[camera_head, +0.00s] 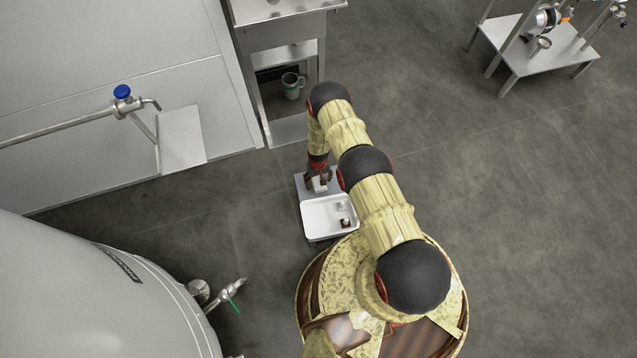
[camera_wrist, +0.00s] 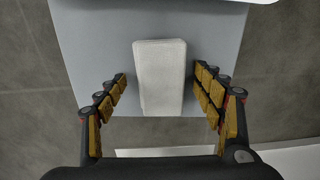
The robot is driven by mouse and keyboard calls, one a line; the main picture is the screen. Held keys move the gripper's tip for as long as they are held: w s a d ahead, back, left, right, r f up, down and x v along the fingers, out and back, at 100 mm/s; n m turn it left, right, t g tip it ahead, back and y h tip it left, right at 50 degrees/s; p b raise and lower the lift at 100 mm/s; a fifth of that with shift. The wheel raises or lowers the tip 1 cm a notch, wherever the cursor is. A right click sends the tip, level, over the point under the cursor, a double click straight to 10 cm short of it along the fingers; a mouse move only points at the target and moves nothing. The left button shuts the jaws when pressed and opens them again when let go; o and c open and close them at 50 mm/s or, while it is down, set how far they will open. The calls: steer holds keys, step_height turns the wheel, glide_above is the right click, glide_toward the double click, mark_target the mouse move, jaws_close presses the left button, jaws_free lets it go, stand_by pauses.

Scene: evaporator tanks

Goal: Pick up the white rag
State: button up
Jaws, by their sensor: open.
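The white rag (camera_wrist: 160,77) is a pale, folded oblong block lying on a flat grey surface (camera_wrist: 90,50) in the wrist view. My gripper (camera_wrist: 161,83) is open, with one finger on each side of the rag and a gap on both sides. In the head view my gripper (camera_head: 319,182) points down over the grey surface, just behind the white tray. Part of the rag (camera_head: 320,186) shows there between the fingers, partly hidden by them.
A white tray (camera_head: 318,218) with small items in it adjoins the grey surface. A steel cabinet (camera_head: 291,130) with a mug (camera_head: 292,84) stands behind. A large tank (camera_head: 90,290) is at lower left. A steel table (camera_head: 520,45) is at upper right.

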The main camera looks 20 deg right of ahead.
steer(key=shift+c, duration=0.9)
steer(key=c, duration=1.1)
steer(key=shift+r, duration=0.15)
steer(key=shift+r+p, duration=0.35)
steer(key=shift+r, duration=0.25)
steer(key=s+a+r+p, duration=0.3)
steer(key=s+r+p, duration=0.4)
steer(key=s+r, duration=0.4)
steer(key=shift+s+r+p, duration=0.3)
steer(key=shift+s+p, duration=0.05)
steer(key=shift+s, duration=1)
steer(key=shift+a, duration=0.1)
